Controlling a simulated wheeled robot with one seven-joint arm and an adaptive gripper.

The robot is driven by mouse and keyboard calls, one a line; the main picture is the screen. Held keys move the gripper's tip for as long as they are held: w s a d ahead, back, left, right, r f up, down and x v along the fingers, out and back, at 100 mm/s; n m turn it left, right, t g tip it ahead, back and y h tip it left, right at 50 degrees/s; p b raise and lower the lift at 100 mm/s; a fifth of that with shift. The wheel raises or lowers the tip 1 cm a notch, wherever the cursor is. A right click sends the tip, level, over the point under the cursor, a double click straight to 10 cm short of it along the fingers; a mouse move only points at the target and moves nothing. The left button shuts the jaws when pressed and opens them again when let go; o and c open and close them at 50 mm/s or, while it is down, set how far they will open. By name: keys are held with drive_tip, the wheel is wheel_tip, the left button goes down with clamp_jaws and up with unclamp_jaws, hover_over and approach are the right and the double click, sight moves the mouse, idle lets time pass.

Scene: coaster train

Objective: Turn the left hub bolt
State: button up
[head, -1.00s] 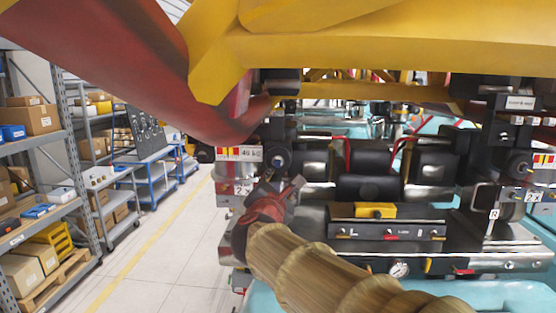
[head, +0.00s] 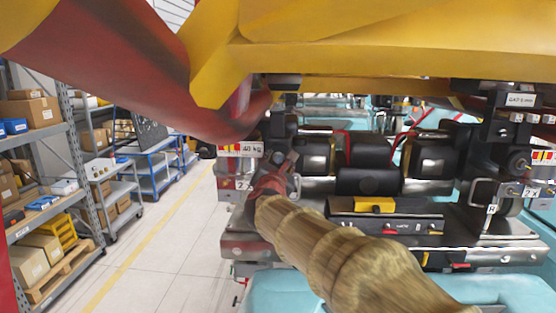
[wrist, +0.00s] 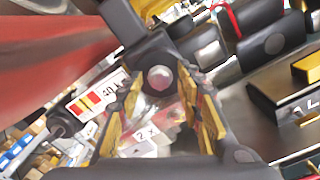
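The left hub bolt (wrist: 160,78) shows in the wrist view as a round metal head on a dark block. My gripper (wrist: 161,92) is open, with one yellow-edged finger on each side below the bolt head. The fingertips appear close to it; I cannot tell whether they touch. In the head view my gripper (head: 284,168) is at the left hub, just right of the striped label, and hides the bolt there.
A striped weight label (head: 238,150) is left of the hub. A yellow beam (head: 390,60) and a red arm (head: 110,75) hang overhead. A black panel with a yellow block (head: 374,205) lies to the right. Shelves (head: 40,190) stand left beyond a clear floor aisle.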

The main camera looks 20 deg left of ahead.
drive_tip(key=c, duration=0.4)
clamp_jaws()
